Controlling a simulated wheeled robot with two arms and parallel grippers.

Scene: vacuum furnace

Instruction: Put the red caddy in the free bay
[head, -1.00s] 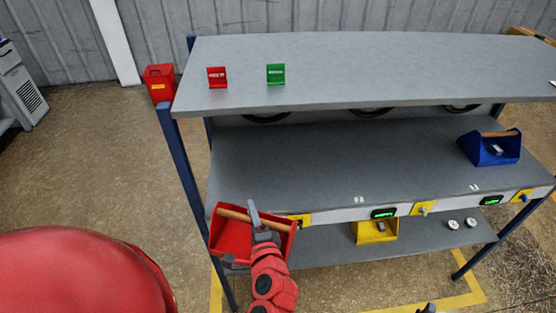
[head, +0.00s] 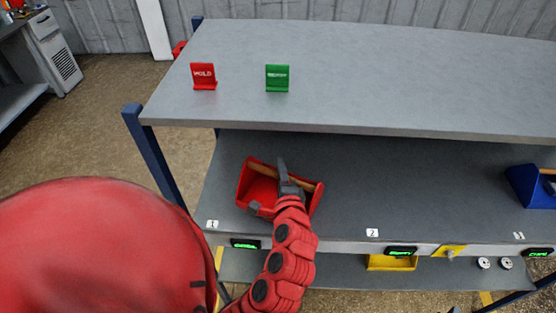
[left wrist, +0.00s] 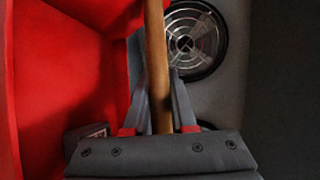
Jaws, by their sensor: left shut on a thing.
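The red caddy (head: 252,188) has a wooden handle and is over the left part of the middle shelf (head: 345,185), behind the label 1. My left gripper (head: 286,178) is shut on its handle. In the left wrist view, the fingers (left wrist: 159,120) close around the wooden handle (left wrist: 155,50), beside the red caddy wall (left wrist: 55,70). A dark block (left wrist: 85,137) shows low inside the caddy. I cannot tell whether the caddy touches the shelf. The middle bay, label 2 (head: 372,232), is bare, and its display (head: 400,251) appears to read EMPTY. My right gripper is not clearly visible.
A blue caddy (head: 525,188) stands in the right bay. The upper shelf (head: 400,80) overhangs the bays and holds a red sign (head: 203,76) and a green sign (head: 277,78).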

